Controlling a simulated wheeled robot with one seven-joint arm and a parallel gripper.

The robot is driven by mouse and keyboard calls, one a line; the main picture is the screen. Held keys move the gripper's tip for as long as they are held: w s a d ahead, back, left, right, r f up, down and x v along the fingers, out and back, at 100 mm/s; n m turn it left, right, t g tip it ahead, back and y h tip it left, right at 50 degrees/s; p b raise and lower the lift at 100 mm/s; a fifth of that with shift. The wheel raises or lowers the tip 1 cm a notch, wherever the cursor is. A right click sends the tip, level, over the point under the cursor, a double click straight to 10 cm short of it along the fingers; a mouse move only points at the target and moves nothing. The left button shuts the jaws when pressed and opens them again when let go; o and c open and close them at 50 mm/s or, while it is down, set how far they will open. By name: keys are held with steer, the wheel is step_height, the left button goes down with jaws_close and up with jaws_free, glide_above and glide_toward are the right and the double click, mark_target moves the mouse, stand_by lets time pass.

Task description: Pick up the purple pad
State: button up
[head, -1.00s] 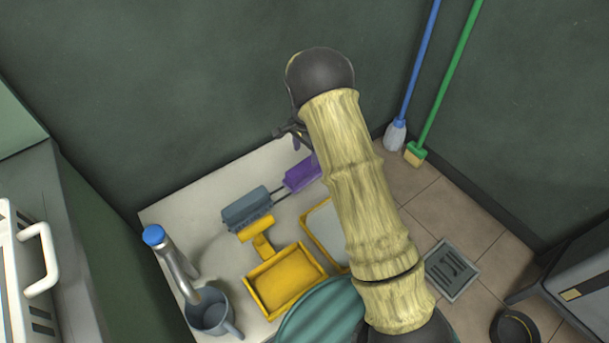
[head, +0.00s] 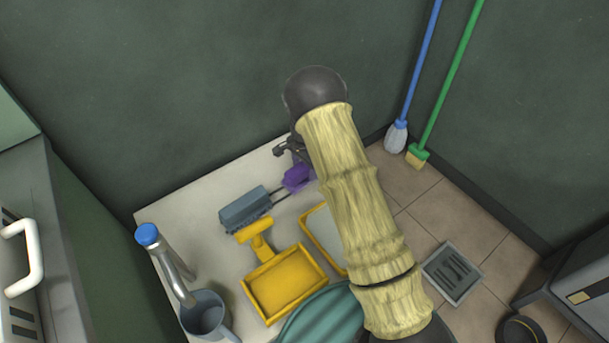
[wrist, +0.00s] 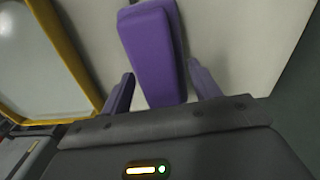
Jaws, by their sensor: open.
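The purple pad (head: 297,178) lies on the pale counter (head: 180,208) near the wall, partly hidden by my arm in the head view. In the wrist view the purple pad (wrist: 152,55) lies lengthwise, its near end reaching between my fingers. My gripper (wrist: 160,88) is open, with one finger on each side of the pad's near end and a gap visible on both sides. In the head view my gripper is mostly hidden behind my arm.
A grey-blue brush-like block (head: 246,208) lies left of the pad. A yellow dustpan-like tray (head: 285,283), a pale yellow-rimmed tray (head: 322,232), a tap (head: 170,265) and a grey mug (head: 205,315) are nearer. The dark green wall (head: 180,90) stands close behind the pad.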

stand_by(0.5)
steer(key=c, duration=1.1)
steer(key=shift+r, duration=0.1)
step_height(320, 180, up, 10)
steer(key=p, duration=0.3)
